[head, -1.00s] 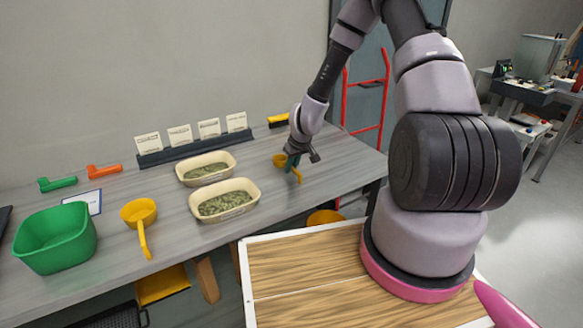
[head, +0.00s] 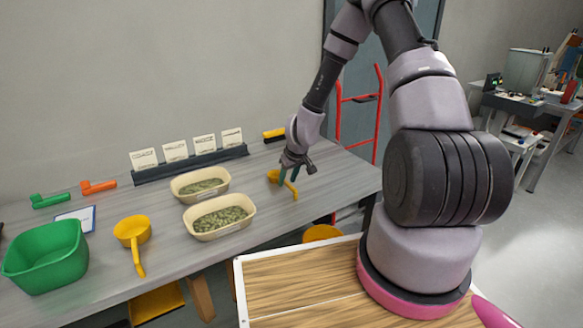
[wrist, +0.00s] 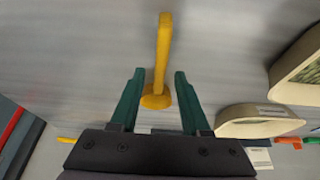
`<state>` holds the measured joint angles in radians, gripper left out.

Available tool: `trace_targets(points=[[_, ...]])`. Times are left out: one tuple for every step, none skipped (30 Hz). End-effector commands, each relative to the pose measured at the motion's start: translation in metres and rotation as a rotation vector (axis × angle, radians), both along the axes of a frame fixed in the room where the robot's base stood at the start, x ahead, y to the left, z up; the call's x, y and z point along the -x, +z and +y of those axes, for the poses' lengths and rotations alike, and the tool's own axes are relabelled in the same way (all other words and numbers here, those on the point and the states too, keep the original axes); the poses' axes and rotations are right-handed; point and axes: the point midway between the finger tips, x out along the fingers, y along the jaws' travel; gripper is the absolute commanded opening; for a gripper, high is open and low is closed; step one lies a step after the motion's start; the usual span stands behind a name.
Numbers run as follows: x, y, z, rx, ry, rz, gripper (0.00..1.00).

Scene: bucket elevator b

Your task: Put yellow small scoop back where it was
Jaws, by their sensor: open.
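The small yellow scoop (head: 283,182) lies on the grey table, right of the two cream trays. My gripper (head: 289,178) is open just above it, with its green fingers pointing down. In the wrist view, the scoop (wrist: 160,75) shows with its handle extending away and its cup end between the fingertips of my gripper (wrist: 157,75). The fingers appear apart from the scoop on both sides. A larger yellow scoop (head: 133,232) lies farther left, next to the green bin.
Two cream trays (head: 219,228) with green contents stand left of my gripper. A dark rack with white cards (head: 190,162) and a yellow-black brush (head: 274,134) are behind. A green bin (head: 47,258) is at far left. The table is clear around the small scoop.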

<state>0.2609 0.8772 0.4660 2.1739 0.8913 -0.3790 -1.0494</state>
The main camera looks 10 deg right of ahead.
Motion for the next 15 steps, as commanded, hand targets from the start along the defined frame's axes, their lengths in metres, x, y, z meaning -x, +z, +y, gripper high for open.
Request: trace_targets(points=[[0.003, 0.010, -0.001, 0.002, 0.002, -0.004, 0.47], [0.005, 0.015, -0.002, 0.003, 0.001, -0.003, 0.47], [0.007, 0.023, -0.003, 0.003, 0.002, -0.004, 0.47], [0.009, 0.029, -0.003, 0.003, 0.002, -0.004, 0.47], [0.012, 0.034, -0.004, 0.003, 0.002, -0.004, 0.47], [0.015, 0.042, -0.005, 0.002, 0.001, -0.004, 0.47], [0.017, 0.047, -0.006, 0.002, 0.001, -0.004, 0.47], [0.019, 0.052, -0.007, 0.002, 0.001, -0.004, 0.47], [0.021, 0.059, -0.007, 0.002, 0.001, -0.005, 0.47], [0.023, 0.063, -0.008, 0.002, 0.001, -0.004, 0.47], [0.025, 0.068, -0.008, 0.001, 0.000, -0.004, 0.47], [0.027, 0.073, -0.009, 0.001, 0.000, -0.003, 0.47], [0.029, 0.077, -0.009, 0.000, 0.000, -0.002, 0.47], [0.030, 0.080, -0.010, 0.000, 0.000, -0.002, 0.47], [0.031, 0.084, -0.011, 0.001, -0.001, -0.002, 0.47]])
